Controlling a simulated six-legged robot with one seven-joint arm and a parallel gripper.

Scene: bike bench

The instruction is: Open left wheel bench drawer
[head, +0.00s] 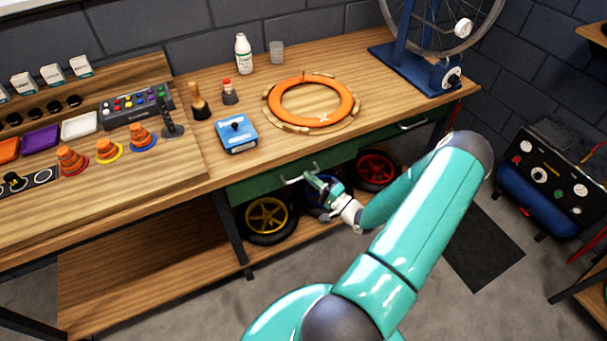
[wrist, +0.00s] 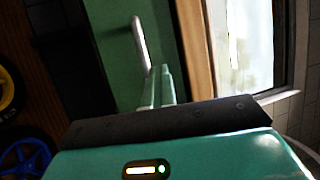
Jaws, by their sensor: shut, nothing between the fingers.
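The left wheel bench drawer has a green front (head: 262,187) under the wooden benchtop. It looks flush with the bench, so closed. Its pale bar handle (head: 291,179) is on the front. My gripper (head: 311,176) is at the right end of this handle, with its fingers shut and nothing held. In the wrist view the handle (wrist: 140,42) stands off the green drawer front (wrist: 105,60), and my finger tips (wrist: 161,78) are beside its near end. I cannot tell whether they touch it.
The benchtop (head: 375,75) holds an orange ring (head: 334,116) and a blue box (head: 236,134). A second drawer handle (head: 413,124) is further right. Below stand a yellow-rimmed wheel (head: 268,215) and a red-rimmed wheel (head: 376,168). A compressor (head: 550,185) stands at the right.

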